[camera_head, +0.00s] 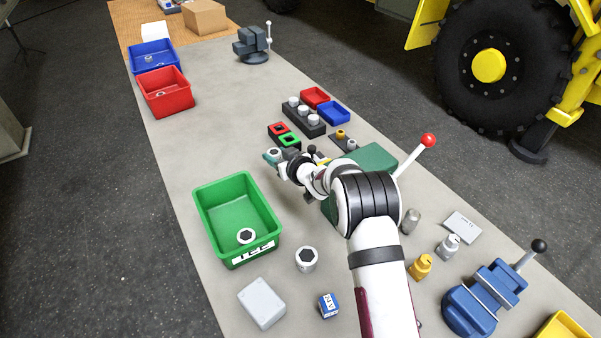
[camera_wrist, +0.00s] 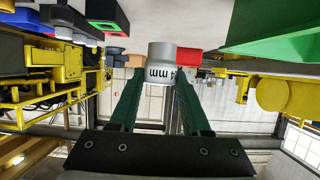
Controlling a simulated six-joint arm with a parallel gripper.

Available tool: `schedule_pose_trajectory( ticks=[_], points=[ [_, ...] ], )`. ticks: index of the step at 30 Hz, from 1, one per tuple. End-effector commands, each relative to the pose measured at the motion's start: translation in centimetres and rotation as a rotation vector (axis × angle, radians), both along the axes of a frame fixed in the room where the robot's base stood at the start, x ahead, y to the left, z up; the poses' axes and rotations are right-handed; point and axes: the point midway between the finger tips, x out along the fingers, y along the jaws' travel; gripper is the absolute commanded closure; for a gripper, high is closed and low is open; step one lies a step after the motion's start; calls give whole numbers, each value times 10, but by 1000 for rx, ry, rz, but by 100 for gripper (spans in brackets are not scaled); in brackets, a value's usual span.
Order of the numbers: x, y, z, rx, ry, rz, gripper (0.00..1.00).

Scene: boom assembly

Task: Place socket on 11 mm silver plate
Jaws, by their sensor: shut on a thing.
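In the wrist view the socket (camera_wrist: 160,62) sits between the dark green fingers of my gripper (camera_wrist: 158,82). Its printed size is upside down; "mm" reads clearly, the number does not. No plate marked 11 mm can be made out. A small dark plate with a gold and a silver knob (camera_head: 343,141) lies right of the frames. My arm hides part of the table.
A red frame (camera_head: 278,129) and a green frame (camera_head: 289,140) stand close to my gripper. A black block (camera_head: 314,127) with silver pegs is behind them. A green bin (camera_head: 209,209) holds a socket (camera_head: 245,236). Another socket (camera_head: 306,259) stands nearer. The table's left middle is clear.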

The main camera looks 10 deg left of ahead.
Motion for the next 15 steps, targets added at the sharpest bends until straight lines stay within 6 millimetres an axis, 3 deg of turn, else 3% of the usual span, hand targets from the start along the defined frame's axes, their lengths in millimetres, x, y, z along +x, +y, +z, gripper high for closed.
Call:
schedule_pose_trajectory(
  ticks=[5, 8, 11, 15],
  points=[
    [2, -6, 17, -1, -4, -13, 100],
    [5, -27, 47, -1, -6, -62, 100],
    [4, -62, 93, -2, -10, -143, 100],
    [-15, -125, 159, -2, -9, -281, 100]
  ],
)
